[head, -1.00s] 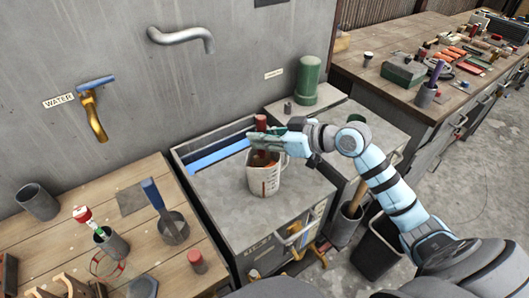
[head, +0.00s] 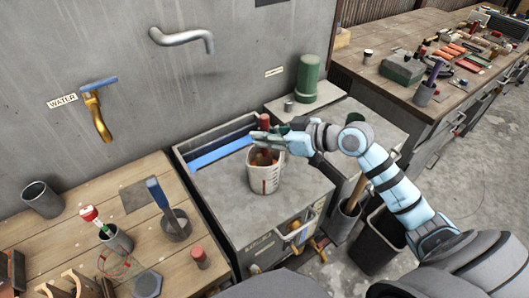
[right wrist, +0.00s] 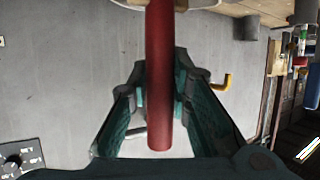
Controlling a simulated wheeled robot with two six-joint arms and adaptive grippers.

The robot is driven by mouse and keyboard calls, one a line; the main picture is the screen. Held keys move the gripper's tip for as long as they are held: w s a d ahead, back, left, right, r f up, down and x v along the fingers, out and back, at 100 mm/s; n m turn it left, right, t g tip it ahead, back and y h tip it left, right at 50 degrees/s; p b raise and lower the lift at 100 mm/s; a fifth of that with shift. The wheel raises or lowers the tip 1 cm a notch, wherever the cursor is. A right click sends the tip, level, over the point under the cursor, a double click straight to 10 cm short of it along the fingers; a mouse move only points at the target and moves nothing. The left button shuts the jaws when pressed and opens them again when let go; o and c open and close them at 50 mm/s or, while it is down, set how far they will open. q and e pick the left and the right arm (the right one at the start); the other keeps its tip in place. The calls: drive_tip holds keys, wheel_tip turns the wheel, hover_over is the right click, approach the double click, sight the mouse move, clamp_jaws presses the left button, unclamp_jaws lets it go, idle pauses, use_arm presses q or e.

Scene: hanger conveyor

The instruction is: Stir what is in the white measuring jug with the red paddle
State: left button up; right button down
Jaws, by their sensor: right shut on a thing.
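The white measuring jug (head: 264,180) stands upright on the grey top of a cabinet in the head view, with red markings on its side. The red paddle (head: 265,121) stands roughly upright, its lower part down in the jug's mouth. My right gripper (head: 264,141) is over the jug, shut on the paddle's handle. In the right wrist view the red handle (right wrist: 160,85) passes between the two dark green fingers. Something orange-brown shows at the jug's mouth, but the gripper partly hides it. My left gripper is not in view.
A green cylinder (head: 308,78) stands behind and right of the jug. An open trough with a blue strip (head: 222,152) lies behind the jug. A wooden bench (head: 135,192) with tools is at left; a tap (head: 98,115) is on the wall. A dark bin (head: 375,243) stands at right.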

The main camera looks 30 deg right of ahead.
wheel_tip(320, 180, up, 12)
drive_tip(key=p, duration=0.8)
drive_tip(key=shift+f+p, duration=0.1)
drive_tip(key=shift+p, duration=0.25)
drive_tip(key=shift+r, duration=0.25)
drive_tip(key=shift+r, duration=1.95)
